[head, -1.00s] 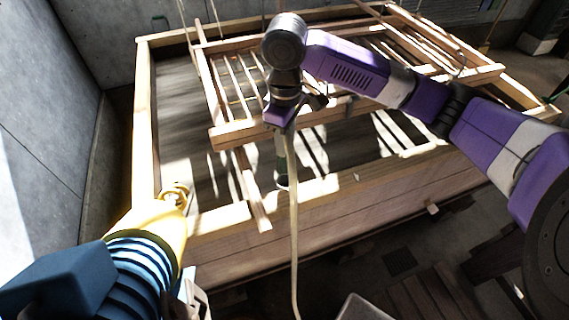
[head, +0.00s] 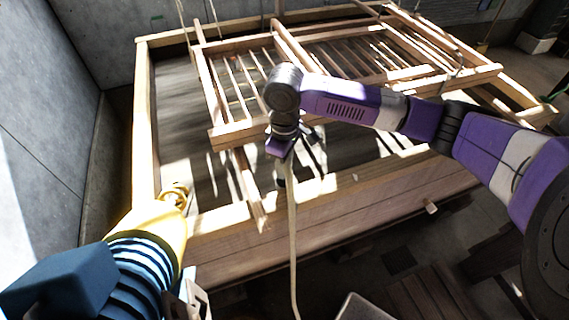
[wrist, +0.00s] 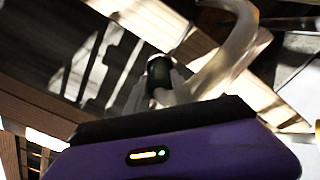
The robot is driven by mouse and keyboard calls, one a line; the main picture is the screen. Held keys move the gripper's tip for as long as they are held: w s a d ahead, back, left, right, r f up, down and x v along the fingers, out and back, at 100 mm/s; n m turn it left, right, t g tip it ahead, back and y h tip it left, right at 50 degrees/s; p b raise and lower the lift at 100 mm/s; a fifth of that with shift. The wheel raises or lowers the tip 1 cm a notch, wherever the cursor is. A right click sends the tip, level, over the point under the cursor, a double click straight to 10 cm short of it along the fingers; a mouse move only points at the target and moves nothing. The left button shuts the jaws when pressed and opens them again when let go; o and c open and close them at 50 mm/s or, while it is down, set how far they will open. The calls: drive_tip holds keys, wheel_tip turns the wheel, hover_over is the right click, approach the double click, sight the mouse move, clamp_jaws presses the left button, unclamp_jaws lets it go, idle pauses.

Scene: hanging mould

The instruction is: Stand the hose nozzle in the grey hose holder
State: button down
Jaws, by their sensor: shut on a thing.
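My gripper (head: 281,162) hangs over the near side of the timber mould and is shut on the hose nozzle. The nozzle (wrist: 158,75) shows in the wrist view as a short black cylinder between pale fingers. In the head view my gripper mostly hides it. A pale hose (head: 292,235) hangs from my gripper to the bottom edge of the head view. The hose (wrist: 232,55) curves beside the nozzle in the wrist view. I cannot surely identify the grey hose holder; a grey piece (head: 362,308) shows at the bottom edge, cut off by the frame.
A wooden slatted frame (head: 235,135) hangs over the mould, beside my gripper. The mould's near timber wall (head: 350,210) runs below it. A blue and yellow ribbed piece (head: 140,250) fills the lower left. Dark floor lies at the bottom right.

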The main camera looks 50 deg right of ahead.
drive_tip(key=shift+f, duration=0.25)
drive_tip(key=c, duration=1.1)
unclamp_jaws()
wheel_tip(320, 180, up, 13)
drive_tip(key=b, duration=0.1)
drive_tip(key=shift+f, duration=0.2)
